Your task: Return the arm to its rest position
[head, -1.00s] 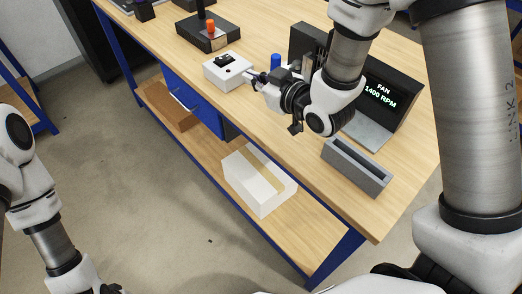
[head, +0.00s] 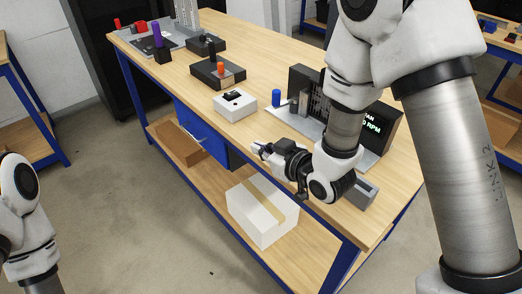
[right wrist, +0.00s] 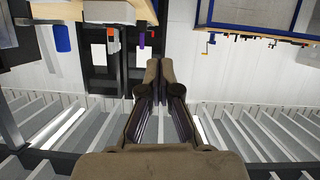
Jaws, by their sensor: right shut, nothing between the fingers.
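My right gripper (head: 257,150) is shut and empty, in front of the workbench's front edge in the head view. Its closed fingers also show in the right wrist view (right wrist: 158,72), with nothing between them. The right arm (head: 345,125) comes down from the upper right and covers part of the bench. My left arm (head: 28,220) shows at the lower left, and its gripper is out of the frame.
The wooden workbench (head: 290,75) bears a white box (head: 235,105), a blue cylinder (head: 276,97), a dark fan display (head: 385,122) and a grey slotted block (head: 366,190), partly hidden. A white carton (head: 262,211) sits on the lower shelf. Floor left of the bench is clear.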

